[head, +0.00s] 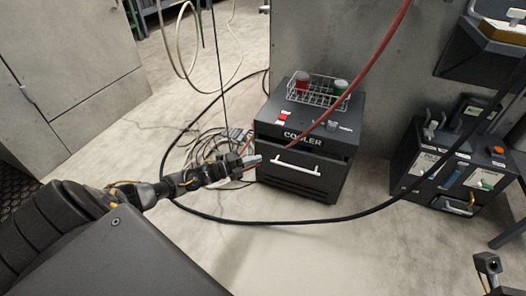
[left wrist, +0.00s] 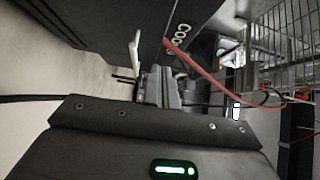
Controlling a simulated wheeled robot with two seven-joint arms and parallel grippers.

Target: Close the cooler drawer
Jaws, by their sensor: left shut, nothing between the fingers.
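The cooler (head: 305,135) is a dark box on the floor with a white label on its front. Its drawer (head: 290,183) is the lower front part, with a white bar handle (head: 297,168). The drawer front seems to stand slightly forward of the body; I cannot tell how far. My left gripper (head: 254,161) is shut and empty at the left edge of the drawer front, left of the handle; contact is unclear. The left wrist view shows its fingers (left wrist: 158,86) close below the white handle (left wrist: 135,52). My right gripper (head: 488,266) is partly visible at the lower right.
A wire basket (head: 318,92) with red and green jars stands on the cooler. A red hose (head: 372,52) crosses in front of the cooler, and a black cable (head: 290,221) loops over the floor. Another dark unit (head: 452,170) stands at right.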

